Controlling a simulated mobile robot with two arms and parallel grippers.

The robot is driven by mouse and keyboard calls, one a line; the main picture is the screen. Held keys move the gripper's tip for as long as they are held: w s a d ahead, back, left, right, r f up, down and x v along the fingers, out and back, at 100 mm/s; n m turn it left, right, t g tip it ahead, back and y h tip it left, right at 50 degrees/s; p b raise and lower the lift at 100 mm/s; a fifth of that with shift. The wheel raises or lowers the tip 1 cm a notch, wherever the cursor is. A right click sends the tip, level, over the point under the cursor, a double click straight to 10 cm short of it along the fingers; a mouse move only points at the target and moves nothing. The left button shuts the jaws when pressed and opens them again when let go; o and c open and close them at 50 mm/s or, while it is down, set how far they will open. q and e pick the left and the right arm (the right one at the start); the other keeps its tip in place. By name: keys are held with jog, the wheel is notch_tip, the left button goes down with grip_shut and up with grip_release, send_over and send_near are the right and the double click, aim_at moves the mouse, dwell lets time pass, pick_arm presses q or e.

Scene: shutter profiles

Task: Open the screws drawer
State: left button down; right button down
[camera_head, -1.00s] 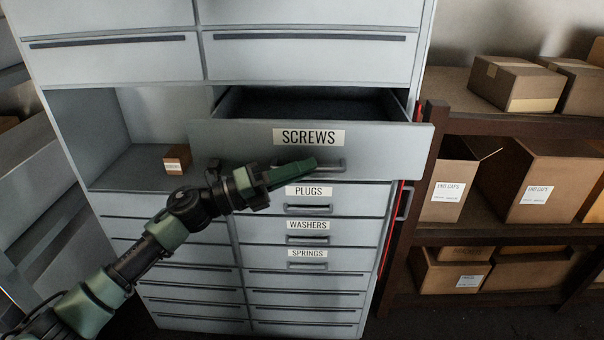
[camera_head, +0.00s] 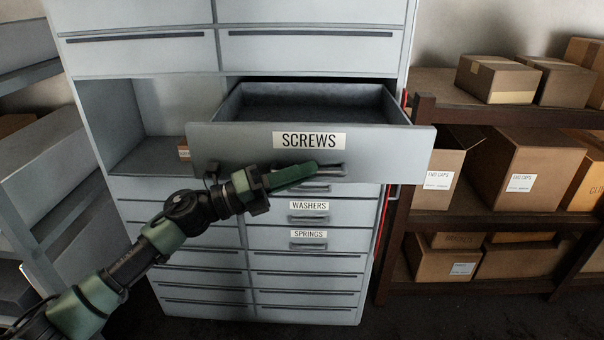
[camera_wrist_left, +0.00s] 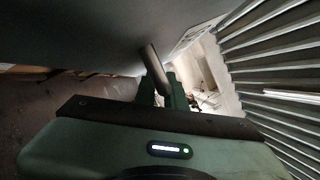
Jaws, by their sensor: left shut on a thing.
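The screws drawer (camera_head: 225,143) is a grey drawer with a white SCREWS label (camera_head: 309,140). It stands pulled well out of the cabinet, and its dark inside (camera_head: 310,104) shows empty in the part I can see. My left gripper (camera_head: 312,170) is at the drawer's front, shut on its handle (camera_head: 333,171) below the label. In the left wrist view the green fingers (camera_wrist_left: 162,92) close around the handle bar (camera_wrist_left: 153,64). My right gripper is in neither view.
Washers (camera_head: 309,206) and springs (camera_head: 309,234) drawers are shut below; the plugs drawer is mostly hidden. An open compartment (camera_head: 150,150) is at left. A brown shelf (camera_head: 425,108) with cardboard boxes (camera_head: 495,78) stands at right, close to the drawer's right corner.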

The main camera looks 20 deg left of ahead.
pick_arm(q)
jog(key=c, duration=1.8)
grip_release()
jog(key=shift+w, duration=0.1)
jog(key=shift+o, duration=0.2)
jog(key=b+v, duration=0.3)
jog(key=v, duration=0.4)
jog(key=shift+s+a+b, duration=0.25)
jog(key=shift+a+b, duration=0.05)
jog(key=shift+f, duration=0.1)
